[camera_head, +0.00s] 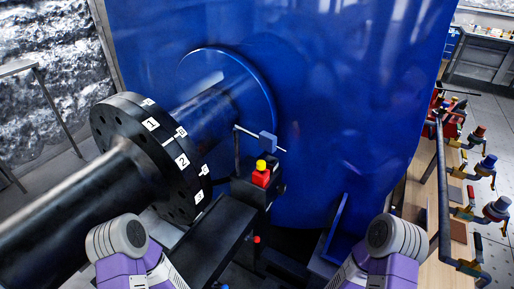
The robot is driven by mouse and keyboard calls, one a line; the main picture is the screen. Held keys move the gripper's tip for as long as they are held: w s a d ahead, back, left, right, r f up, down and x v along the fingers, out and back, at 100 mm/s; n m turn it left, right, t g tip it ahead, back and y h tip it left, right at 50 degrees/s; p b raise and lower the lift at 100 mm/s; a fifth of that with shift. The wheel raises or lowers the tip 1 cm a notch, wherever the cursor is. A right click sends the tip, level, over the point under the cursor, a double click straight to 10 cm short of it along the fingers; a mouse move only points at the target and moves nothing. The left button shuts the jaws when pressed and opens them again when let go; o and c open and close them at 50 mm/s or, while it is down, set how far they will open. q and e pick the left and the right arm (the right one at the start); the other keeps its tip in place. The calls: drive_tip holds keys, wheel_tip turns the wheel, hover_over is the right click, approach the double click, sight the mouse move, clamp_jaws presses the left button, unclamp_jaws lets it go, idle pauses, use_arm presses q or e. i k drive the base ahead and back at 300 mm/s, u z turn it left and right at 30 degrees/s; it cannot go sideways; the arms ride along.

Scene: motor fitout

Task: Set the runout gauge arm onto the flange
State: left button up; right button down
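The flange (112,124) is a thick black disc pair with bolt holes and white number tags such as 1 and 2, on a dark shaft at the left. The runout gauge arm (250,132) appears to be the thin grey rod right of the flange, on an upright post, with a small blue block (267,143) near its end. The rod looks apart from the flange face. A red block with a yellow top (261,174) sits on a black base below it. Purple and grey links of my two arms show at the bottom. Neither gripper is in view.
A large blue motor housing (345,90) fills the middle behind the gauge. A wooden bench (415,190) at the right has a dark rail and several coloured clamp-like tools (488,163). A black beam (210,240) lies below the flange. Grey floor shows at far right.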

sight(268, 141)
drive_tip(key=z, duration=0.9)
drive_tip(key=i, duration=0.6)
drive_tip(key=u, duration=0.1)
